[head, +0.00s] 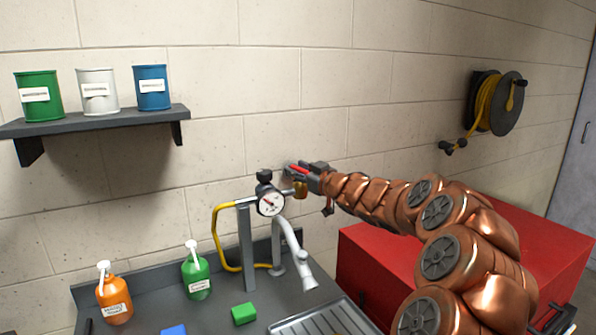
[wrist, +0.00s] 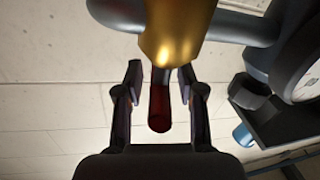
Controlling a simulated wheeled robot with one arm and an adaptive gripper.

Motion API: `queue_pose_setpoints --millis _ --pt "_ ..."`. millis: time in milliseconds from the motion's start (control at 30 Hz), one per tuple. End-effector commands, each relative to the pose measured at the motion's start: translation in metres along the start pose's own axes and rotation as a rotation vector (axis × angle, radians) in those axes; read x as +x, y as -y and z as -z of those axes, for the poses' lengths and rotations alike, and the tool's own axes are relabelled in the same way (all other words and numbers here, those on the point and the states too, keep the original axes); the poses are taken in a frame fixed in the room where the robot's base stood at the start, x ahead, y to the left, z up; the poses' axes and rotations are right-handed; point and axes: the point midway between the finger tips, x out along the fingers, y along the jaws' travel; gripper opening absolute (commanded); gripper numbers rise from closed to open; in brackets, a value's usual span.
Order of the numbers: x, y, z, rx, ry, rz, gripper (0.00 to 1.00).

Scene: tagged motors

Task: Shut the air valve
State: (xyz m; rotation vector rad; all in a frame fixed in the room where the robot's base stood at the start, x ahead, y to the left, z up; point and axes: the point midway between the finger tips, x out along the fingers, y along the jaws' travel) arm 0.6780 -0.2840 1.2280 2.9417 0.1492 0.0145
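The air valve has a brass body (head: 300,190) on the pipe just right of a round pressure gauge (head: 270,203). Its red lever (head: 299,168) shows beside my gripper (head: 306,175) in the head view. In the wrist view the brass body (wrist: 178,30) is at the top, and the dark red lever (wrist: 160,108) points toward my palm. My gripper (wrist: 160,82) is open, with one finger on each side of the lever and a visible gap on both sides. Part of the lever is hidden by the gripper in the head view.
A grey post (head: 246,238) and yellow hose stand left of the gauge, with a white nozzle (head: 294,250) below. Bottles and blocks sit on the dark bench (head: 150,318). A red cabinet (head: 365,260) is under my arm. The wall is close behind the valve.

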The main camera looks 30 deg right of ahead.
Motion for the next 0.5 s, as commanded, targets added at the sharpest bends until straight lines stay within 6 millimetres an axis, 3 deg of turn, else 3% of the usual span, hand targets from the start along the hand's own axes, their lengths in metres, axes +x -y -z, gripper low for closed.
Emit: queue_pose_setpoints --millis 33,300,500 --pt "-0.0001 -0.0001 0.0000 0.000 0.000 0.000 0.30" --pt "-0.0002 -0.0001 0.0001 0.000 0.000 0.000 0.02" --pt "-0.0002 -0.0001 0.0000 0.000 0.000 0.000 0.00"
